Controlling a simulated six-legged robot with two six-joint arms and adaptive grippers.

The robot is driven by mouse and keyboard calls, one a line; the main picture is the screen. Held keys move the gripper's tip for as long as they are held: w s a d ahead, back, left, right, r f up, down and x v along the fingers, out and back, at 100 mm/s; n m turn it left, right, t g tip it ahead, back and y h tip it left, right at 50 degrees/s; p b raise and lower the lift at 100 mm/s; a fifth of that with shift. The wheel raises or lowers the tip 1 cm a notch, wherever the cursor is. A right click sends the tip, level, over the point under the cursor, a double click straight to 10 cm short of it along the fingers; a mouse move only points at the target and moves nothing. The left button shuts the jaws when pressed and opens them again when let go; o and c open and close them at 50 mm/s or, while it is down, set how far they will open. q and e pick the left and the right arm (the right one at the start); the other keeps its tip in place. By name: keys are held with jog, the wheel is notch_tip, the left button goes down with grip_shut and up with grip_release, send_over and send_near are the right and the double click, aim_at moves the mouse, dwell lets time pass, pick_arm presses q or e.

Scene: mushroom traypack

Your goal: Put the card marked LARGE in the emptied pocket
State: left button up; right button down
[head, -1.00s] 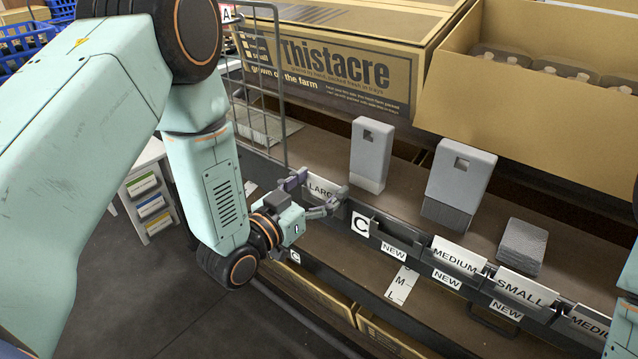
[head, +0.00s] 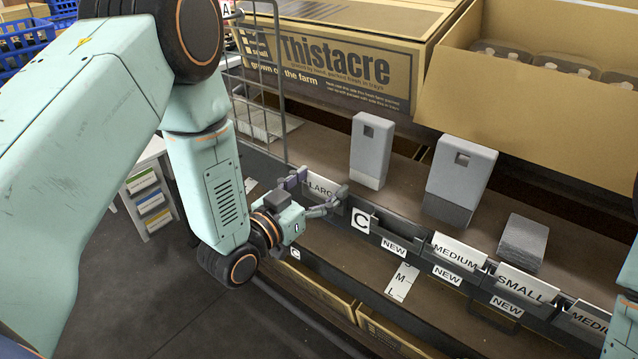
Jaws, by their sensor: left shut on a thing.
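The white card marked LARGE (head: 322,188) is at the left end of the shelf's front edge. My left gripper (head: 318,197) is shut on this card, its fingers at the card's left and right sides, partly covering it. The empty pocket (head: 392,229) is just right of the card, between the C label and the MEDIUM card, above a NEW label. The card stands left of this pocket and apart from it. Of my right arm only a part shows at the right edge; its gripper is out of view.
Cards MEDIUM (head: 459,253) and SMALL (head: 527,284) stand in pockets to the right. Grey blocks (head: 461,180) stand on the shelf behind. A wire rack (head: 281,85) rises close behind my left gripper. A white strip (head: 402,281) lies on the lower shelf.

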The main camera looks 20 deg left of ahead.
pick_arm(q)
jog(key=o, duration=0.7)
jog(key=v, duration=1.2)
jog(key=shift+x, duration=6.05)
jog(key=shift+s, duration=0.1)
